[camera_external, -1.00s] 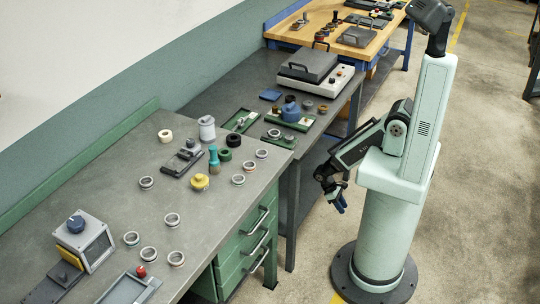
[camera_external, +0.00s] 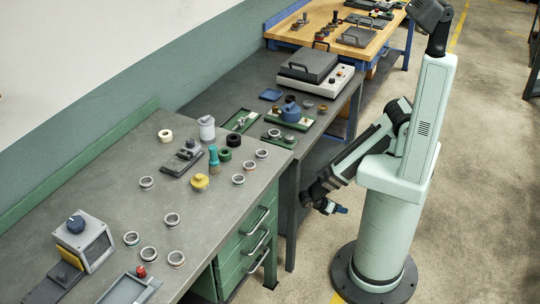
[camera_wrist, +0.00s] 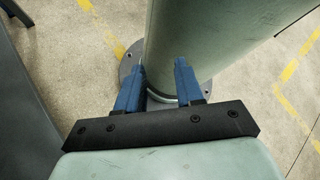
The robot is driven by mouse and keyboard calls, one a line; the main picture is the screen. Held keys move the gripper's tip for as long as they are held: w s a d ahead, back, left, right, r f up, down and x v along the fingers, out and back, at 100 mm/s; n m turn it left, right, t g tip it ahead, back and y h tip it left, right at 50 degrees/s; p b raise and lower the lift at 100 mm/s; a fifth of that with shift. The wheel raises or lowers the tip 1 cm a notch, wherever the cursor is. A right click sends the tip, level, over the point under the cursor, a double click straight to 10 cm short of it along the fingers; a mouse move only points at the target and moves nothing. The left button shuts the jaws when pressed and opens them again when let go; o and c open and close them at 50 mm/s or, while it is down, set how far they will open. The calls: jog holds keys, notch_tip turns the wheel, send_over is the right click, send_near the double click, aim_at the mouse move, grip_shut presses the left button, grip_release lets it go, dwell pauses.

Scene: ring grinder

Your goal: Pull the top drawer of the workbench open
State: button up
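The workbench (camera_external: 100,206) has a grey top and a stack of green drawers at its right end. The top drawer (camera_external: 255,226) is flush with the cabinet and has a metal bar handle (camera_external: 258,221). My gripper (camera_external: 343,210) hangs right of the drawers, beside my base column, apart from the handle. Its two blue fingers also show in the wrist view (camera_wrist: 160,80), spread apart with nothing between them. The wrist view shows floor and my column, not the drawer.
Several rings (camera_external: 172,219), a yellow knobbed part (camera_external: 199,182) and a grey box with a blue knob (camera_external: 84,240) stand on the workbench. A second grey table (camera_external: 238,84) adjoins behind, its leg (camera_external: 289,220) close to the drawers. Floor lies open between drawers and column.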

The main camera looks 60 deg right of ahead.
jog(key=w+a+r+n+t+h, duration=0.3)
jog(key=w+a+r+t, duration=0.2)
jog(key=w+a+t, duration=0.55)
jog(key=n+t+y, duration=0.1)
jog(key=t+y, duration=1)
jog(key=t, duration=0.2)
send_near(260, 220)
jog(key=x, duration=1)
jog(key=shift+s+f, duration=0.1)
jog(key=shift+f, duration=0.25)
grip_shut()
